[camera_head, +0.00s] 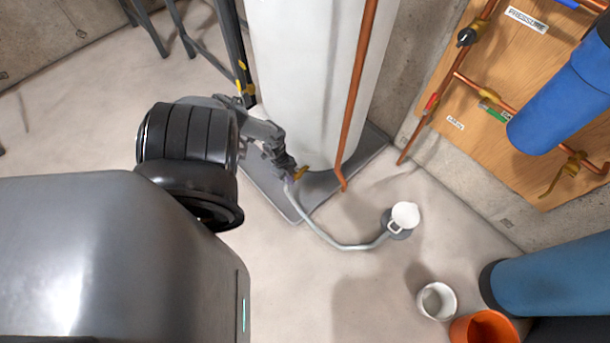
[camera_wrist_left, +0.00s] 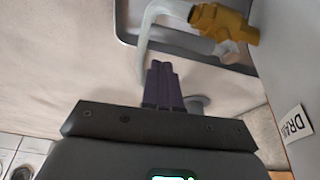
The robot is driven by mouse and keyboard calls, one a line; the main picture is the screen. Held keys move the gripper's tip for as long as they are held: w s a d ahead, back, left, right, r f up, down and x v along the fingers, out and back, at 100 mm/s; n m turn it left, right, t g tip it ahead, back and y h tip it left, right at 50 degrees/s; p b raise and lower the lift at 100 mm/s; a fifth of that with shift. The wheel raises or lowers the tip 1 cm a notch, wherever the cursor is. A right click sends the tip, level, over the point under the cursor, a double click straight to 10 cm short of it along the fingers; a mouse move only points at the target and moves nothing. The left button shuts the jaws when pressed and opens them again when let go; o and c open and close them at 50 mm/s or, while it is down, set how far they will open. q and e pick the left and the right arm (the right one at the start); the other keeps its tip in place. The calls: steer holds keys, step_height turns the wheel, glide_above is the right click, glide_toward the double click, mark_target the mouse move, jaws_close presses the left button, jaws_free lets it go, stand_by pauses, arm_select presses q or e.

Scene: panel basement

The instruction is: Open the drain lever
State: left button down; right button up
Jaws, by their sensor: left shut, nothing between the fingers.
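The brass drain valve (camera_head: 301,173) sits low on the front of the white tank (camera_head: 310,90). In the left wrist view the valve (camera_wrist_left: 225,22) is at the top right, with a pale hose (camera_wrist_left: 150,35) running from it. A pale grey piece (camera_wrist_left: 229,51) just below the valve may be its lever; I cannot tell for sure. A DRAIN label (camera_wrist_left: 294,123) is on the tank's side. My left gripper (camera_head: 285,170) is beside the valve in the head view. In the wrist view its dark fingers (camera_wrist_left: 163,72) are shut and empty, apart from the valve. My right gripper is not in view.
The hose (camera_head: 335,242) runs over the floor to a grey floor drain with a white jug (camera_head: 404,215). A grey tray (camera_head: 365,150) lies under the tank. A copper pipe (camera_head: 357,90) runs down the tank's front. A white bucket (camera_head: 436,301) and orange bucket (camera_head: 484,327) stand lower right.

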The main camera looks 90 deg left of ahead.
arm_select(q)
step_height(320, 180, up, 10)
steer(key=p, duration=0.7)
steer(key=shift+s+a+f, duration=0.2)
steer(key=shift+s+a, duration=0.15)
steer(key=shift+a, duration=0.1)
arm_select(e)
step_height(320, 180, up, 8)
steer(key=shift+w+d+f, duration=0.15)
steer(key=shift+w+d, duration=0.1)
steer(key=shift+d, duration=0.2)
arm_select(q)
steer(key=shift+s+a, duration=0.1)
steer(key=shift+a, duration=0.05)
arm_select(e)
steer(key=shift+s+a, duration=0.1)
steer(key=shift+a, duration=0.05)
